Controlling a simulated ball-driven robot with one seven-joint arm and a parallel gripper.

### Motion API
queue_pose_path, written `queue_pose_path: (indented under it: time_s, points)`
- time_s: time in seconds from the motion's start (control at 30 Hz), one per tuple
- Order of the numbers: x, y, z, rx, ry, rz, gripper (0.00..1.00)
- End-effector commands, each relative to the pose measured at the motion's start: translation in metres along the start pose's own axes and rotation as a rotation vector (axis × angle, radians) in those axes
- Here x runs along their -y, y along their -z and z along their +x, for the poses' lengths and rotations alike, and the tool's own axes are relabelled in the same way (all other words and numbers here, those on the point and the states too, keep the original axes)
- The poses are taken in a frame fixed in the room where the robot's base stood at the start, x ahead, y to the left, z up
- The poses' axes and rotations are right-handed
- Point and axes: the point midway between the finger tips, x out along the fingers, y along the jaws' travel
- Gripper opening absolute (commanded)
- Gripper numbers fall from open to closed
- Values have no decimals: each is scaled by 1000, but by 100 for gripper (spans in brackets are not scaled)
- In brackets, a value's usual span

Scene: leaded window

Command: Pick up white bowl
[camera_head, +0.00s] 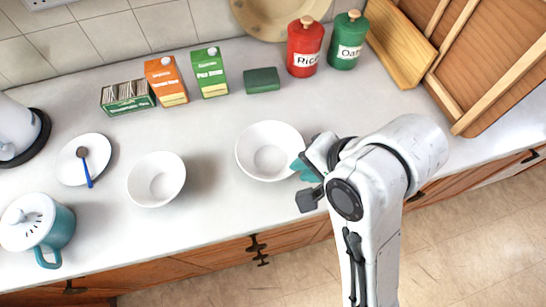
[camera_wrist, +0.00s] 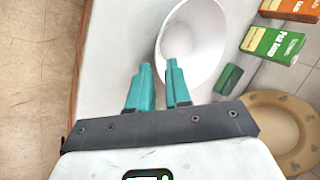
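Two white bowls stand on the counter. The right bowl (camera_head: 262,135) is beside my gripper (camera_head: 301,168), whose teal fingers overlap its right rim in the head view. In the wrist view, this bowl (camera_wrist: 207,38) is at the top centre. My gripper (camera_wrist: 160,66) is open there, its two teal fingers apart with nothing held between them. One fingertip appears over the bowl's inside and the other outside its rim. I cannot tell how far the fingertips are above the rim. The left bowl (camera_head: 157,179) stands apart, between the right bowl and a plate.
A plate with a spoon (camera_head: 84,160) and a teal lidded pot (camera_head: 38,225) are at left. Cartons (camera_head: 209,73), a green block (camera_head: 262,80), red (camera_head: 304,48) and green (camera_head: 346,42) canisters stand behind. The counter's front edge is close to my arm.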

Motion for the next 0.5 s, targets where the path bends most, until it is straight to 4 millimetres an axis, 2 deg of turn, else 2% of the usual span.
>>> queue_pose_path:
  time_s: [0.03, 0.1, 0.27, 0.5]
  points:
    - [-1, -1, 11, 4, -5, 0, 18]
    - [-1, 0, 20, 4, -4, 0, 18]
    - [-1, 2, 32, 2, -3, 1, 18]
    - [-4, 10, 65, 3, -4, 0, 18]
